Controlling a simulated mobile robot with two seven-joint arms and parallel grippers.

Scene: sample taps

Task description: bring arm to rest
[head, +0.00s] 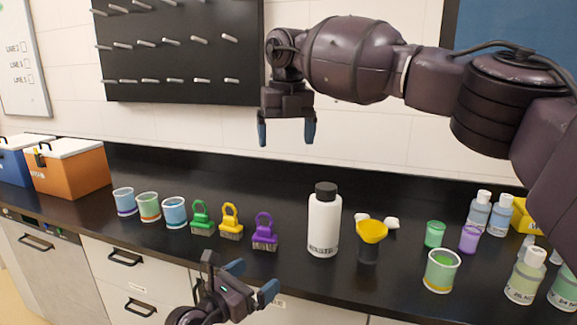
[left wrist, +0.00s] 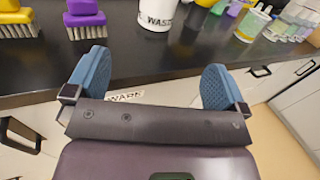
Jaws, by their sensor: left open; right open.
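My right gripper (head: 286,132) hangs high above the black counter, in front of the wall. Its blue fingertips point down, apart, with nothing between them. My left gripper (head: 252,280) is low in front of the counter's front edge in the head view. Its fingers are apart and empty. In the left wrist view, my left gripper (left wrist: 158,85) shows two blue fingertips spread wide, with only the counter front and drawers beyond them. Neither gripper touches any object.
On the black counter (head: 290,190) stand several cups (head: 148,207), green, yellow and purple (head: 265,232) brushes, a white waste bottle (head: 324,222), a yellow funnel (head: 371,232) and bottles at right (head: 526,276). An orange box (head: 70,170) is at left. A peg board (head: 180,50) hangs behind.

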